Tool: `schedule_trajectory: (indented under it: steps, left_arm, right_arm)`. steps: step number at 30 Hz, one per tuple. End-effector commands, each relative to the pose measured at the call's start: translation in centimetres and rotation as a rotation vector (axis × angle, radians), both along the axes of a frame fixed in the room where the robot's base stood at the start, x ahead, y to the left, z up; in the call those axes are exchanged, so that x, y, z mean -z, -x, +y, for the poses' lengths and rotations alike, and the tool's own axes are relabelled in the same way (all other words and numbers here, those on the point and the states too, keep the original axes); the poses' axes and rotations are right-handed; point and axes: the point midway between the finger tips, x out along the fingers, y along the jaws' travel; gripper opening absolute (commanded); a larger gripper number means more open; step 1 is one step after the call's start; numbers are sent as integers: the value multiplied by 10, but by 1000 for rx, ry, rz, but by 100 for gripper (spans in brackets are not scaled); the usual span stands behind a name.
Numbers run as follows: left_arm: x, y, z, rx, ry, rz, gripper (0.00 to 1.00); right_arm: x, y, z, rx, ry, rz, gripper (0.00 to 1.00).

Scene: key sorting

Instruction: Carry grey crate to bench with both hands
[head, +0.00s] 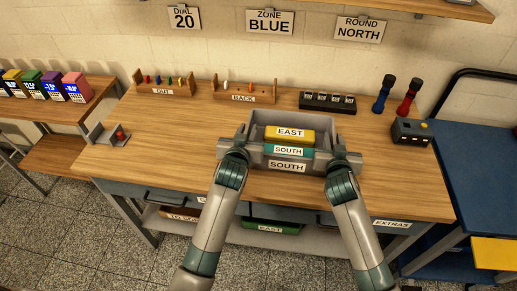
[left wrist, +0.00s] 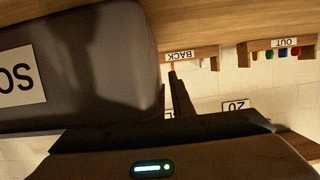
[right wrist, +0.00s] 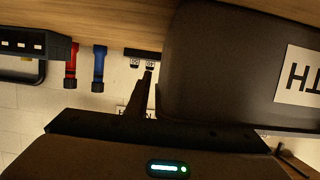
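The grey crate (head: 315,166) is at the front middle of the wooden bench (head: 200,135), upright, its SOUTH label facing me. I cannot tell whether its base touches the bench top. It holds a yellow EAST box (head: 305,137) and a teal SOUTH box (head: 265,149). My left gripper (head: 240,151) is at its left side and my right gripper (head: 345,155) at its right side. Each appears shut on a side of the crate. The crate also shows close up in the left wrist view (left wrist: 110,50) and right wrist view (right wrist: 220,70); one finger of each gripper is hidden.
Behind the crate stand the OUT rack (head: 165,85), the BACK rack (head: 243,95) and a black block (head: 327,102). Blue (head: 383,95) and red (head: 408,97) handles and a dark box (head: 411,132) are at the right. A small grey holder (head: 107,135) is at the left. Bench left of the crate is clear.

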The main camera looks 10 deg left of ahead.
Motion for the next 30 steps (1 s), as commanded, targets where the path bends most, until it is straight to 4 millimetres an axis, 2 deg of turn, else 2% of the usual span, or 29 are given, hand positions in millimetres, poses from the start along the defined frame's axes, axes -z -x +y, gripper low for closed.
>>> schedule_trajectory:
  steps: [14, 20, 30]
  left_arm:
    - [-3, 6, -1, 2, 2, -1, 22]
    - [-9, 27, -1, 1, 3, -1, 22]
    - [-26, 84, -1, 1, 3, -1, 22]
  right_arm:
    - [-1, 0, 1, -2, -2, 0, 22]
    - [-1, 0, 1, -2, -2, 0, 22]
    - [-1, 0, 1, -2, -2, 0, 22]
